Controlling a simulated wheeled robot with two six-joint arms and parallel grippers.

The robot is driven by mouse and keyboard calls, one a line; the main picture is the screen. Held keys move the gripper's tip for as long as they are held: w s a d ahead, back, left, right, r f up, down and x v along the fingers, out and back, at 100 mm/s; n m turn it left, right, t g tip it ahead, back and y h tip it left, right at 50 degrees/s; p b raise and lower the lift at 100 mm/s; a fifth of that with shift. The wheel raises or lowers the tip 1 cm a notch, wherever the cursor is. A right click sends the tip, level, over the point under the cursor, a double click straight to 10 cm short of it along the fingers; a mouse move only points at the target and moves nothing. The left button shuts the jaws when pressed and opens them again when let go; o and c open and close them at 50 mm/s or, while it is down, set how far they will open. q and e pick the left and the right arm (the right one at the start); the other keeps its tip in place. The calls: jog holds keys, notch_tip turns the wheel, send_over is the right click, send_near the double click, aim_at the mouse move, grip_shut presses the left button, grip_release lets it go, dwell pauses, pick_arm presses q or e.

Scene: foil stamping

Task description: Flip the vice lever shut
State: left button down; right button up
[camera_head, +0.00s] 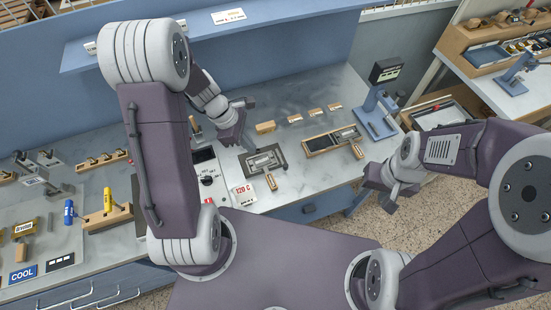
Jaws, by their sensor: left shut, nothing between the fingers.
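A small vice (263,161) with a dark base and a grey metal frame sits on the bench near the middle. Its lever is too small to tell apart, so I cannot tell its position. My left gripper (247,146) is at the vice's upper left edge, pointing down, shut and empty. I cannot tell whether it touches the vice. My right gripper (370,208) hangs past the bench's front edge, right of the vice; its fingers look apart and nothing shows between them.
A blue press (376,115) stands further right. A blue shelf (270,24) overhangs the back.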

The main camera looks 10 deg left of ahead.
pick_arm(q)
jog(key=b, duration=0.2)
send_near(281, 158)
jog(key=s+f, duration=0.1)
jog(key=s+a+f, duration=0.1)
jog(key=s, duration=0.1)
jog(key=s+f, duration=0.1)
jog(key=f, duration=0.1)
jog(key=shift+s+a+f, duration=0.1)
jog(key=shift+s+a, duration=0.2)
jog(key=shift+w+d+f, duration=0.1)
jog(key=shift+d+f, duration=0.3)
jog(key=shift+f, duration=0.25)
jog(key=d, duration=0.1)
jog(key=d+p, duration=0.1)
jog(key=shift+w+d+r, duration=0.2)
jog(key=shift+w+d, duration=0.05)
jog(key=shift+w, duration=0.05)
jog(key=shift+d, duration=0.6)
pick_arm(e)
jog(key=shift+w+d+f, duration=0.2)
jog(key=shift+w+f, duration=0.05)
jog(key=shift+f, duration=0.2)
jog(key=shift+w, duration=0.1)
pick_arm(q)
jog(key=shift+d, duration=0.1)
pick_arm(e)
jog(key=shift+w+a+f, duration=0.1)
jog(key=shift+a, duration=0.05)
